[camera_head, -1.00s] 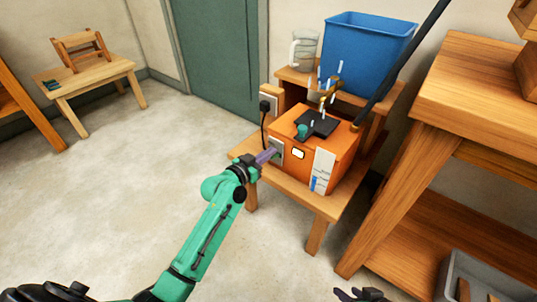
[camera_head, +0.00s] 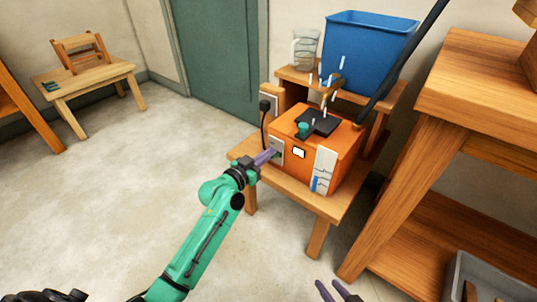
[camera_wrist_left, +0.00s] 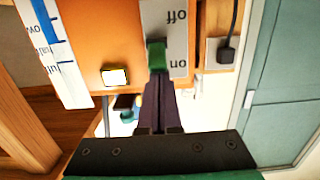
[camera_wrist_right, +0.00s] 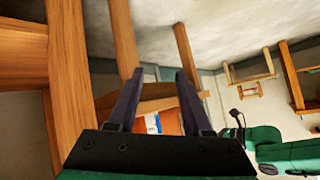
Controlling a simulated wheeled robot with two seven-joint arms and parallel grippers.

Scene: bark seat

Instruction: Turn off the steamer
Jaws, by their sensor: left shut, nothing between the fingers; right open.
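The steamer is an orange box (camera_head: 335,155) on a wooden stand, with white streaks above its top. Its grey switch plate (camera_head: 277,148) is on the front left; a small white light (camera_head: 299,153) glows beside it. In the left wrist view, upside down, the plate (camera_wrist_left: 180,40) reads "off" and "on", and a green switch (camera_wrist_left: 157,55) sits nearer "on". My left gripper (camera_head: 270,155) is shut and empty, its fingertips (camera_wrist_left: 158,77) at the green switch; I cannot tell if they touch. My right gripper (camera_head: 328,291) is open and empty, low in the head view.
A blue bin (camera_head: 365,55) and a glass jug (camera_head: 305,48) stand on the shelf behind. A black plug (camera_head: 265,106) and cord are left of the steamer. A wooden bench (camera_head: 480,90) stands close on the right. The floor at left is free.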

